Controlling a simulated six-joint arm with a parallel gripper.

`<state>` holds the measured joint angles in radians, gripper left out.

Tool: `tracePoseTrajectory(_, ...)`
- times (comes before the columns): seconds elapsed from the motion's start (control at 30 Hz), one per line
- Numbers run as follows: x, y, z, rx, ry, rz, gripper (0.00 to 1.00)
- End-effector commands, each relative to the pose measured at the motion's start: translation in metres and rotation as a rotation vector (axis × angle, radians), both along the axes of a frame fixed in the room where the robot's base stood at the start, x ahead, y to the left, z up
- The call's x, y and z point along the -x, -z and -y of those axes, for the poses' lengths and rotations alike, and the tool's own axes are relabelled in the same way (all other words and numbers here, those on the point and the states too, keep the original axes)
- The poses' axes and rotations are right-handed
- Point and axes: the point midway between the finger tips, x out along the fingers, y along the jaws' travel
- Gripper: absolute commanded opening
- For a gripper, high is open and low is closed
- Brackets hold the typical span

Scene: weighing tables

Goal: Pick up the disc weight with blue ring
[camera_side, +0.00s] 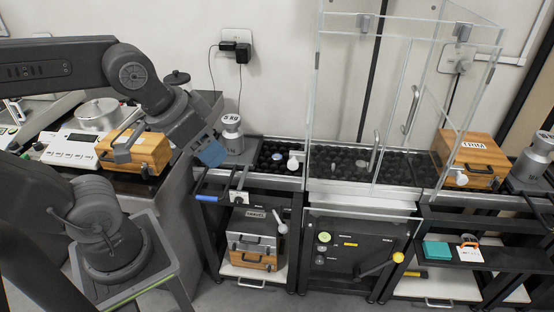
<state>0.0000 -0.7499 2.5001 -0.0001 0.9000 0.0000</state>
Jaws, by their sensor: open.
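A small pale disc with a bluish tint (279,156) lies on the black pebbled bed, left of the glass enclosure. It looks like the disc weight with blue ring, but it is too small to make out the ring clearly.
A 5 kg metal weight (232,134) stands between my wrist and the disc. The glass enclosure (312,95) rises just right of the disc. A white knob (293,162) is close beside the disc. A blue-ended handle (207,198) sticks out at the front.

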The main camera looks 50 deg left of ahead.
Motion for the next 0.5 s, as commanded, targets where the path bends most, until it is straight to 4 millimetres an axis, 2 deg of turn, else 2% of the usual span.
tracePoseTrajectory(0.1,0.000,0.000,0.000,0.000,0.000,0.000,0.72)
tracePoseTrajectory(0.33,-0.002,-0.001,0.000,0.000,-0.002,-0.001,0.72)
tracePoseTrajectory(0.43,-0.013,-0.006,-0.003,0.001,-0.019,-0.012,0.72)
tracePoseTrajectory(0.5,-0.029,-0.012,-0.008,0.003,-0.039,-0.027,0.72)
